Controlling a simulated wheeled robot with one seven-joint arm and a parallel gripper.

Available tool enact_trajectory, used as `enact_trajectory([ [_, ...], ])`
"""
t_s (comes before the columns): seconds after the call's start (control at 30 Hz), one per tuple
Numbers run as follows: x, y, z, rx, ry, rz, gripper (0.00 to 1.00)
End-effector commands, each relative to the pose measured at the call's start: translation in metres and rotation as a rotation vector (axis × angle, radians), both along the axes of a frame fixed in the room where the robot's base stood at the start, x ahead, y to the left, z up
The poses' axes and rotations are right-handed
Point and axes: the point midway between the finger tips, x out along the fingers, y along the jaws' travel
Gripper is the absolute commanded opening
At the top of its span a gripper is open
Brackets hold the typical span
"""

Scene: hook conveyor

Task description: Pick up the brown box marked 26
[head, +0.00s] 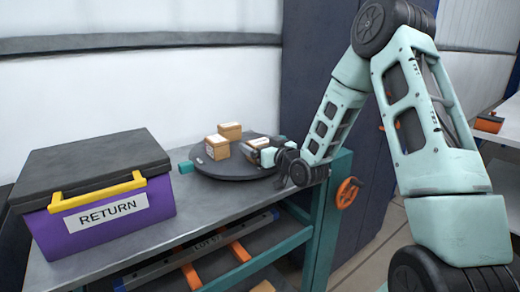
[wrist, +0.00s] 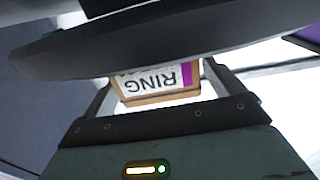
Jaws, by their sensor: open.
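Several small brown boxes stand on a dark round turntable (head: 235,173): one at the back (head: 230,131), one at front left (head: 217,148) and one at the right (head: 258,143), by my gripper (head: 266,157). I cannot read the number 26 on any of them. In the wrist view a brown box (wrist: 158,97) shows between the two open fingers of my gripper (wrist: 157,80). Its white label reads "RING" upside down and has a purple stripe. Whether the fingers touch it I cannot tell. The rest of it is hidden behind a dark curved edge.
A purple bin (head: 105,217) marked RETURN, with a dark lid and yellow handle, stands left on the grey bench (head: 190,215). Bare bench lies between bin and turntable. An orange handwheel (head: 348,192) sticks out at the bench's right end. A dark pillar (head: 312,75) rises behind.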

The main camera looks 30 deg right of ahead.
Motion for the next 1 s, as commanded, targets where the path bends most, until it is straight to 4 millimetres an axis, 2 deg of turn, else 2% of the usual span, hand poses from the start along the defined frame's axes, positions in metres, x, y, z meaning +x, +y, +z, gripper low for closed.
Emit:
enact_trajectory([
  [0.1,0.016,0.001,0.001,0.0,-0.001,0.001,0.94],
  [0.2,0.022,0.001,0.001,-0.001,0.0,0.001,0.94],
  [0.43,0.023,0.001,0.0,-0.001,0.0,0.0,0.94],
  [0.6,0.023,0.001,0.0,-0.001,0.0,0.0,0.46],
  [0.63,0.023,0.001,0.0,-0.001,0.0,0.0,0.43],
  [0.87,0.023,0.001,0.001,-0.001,-0.001,0.0,0.43],
  [1.0,0.023,0.001,0.009,-0.002,-0.003,0.0,0.43],
])
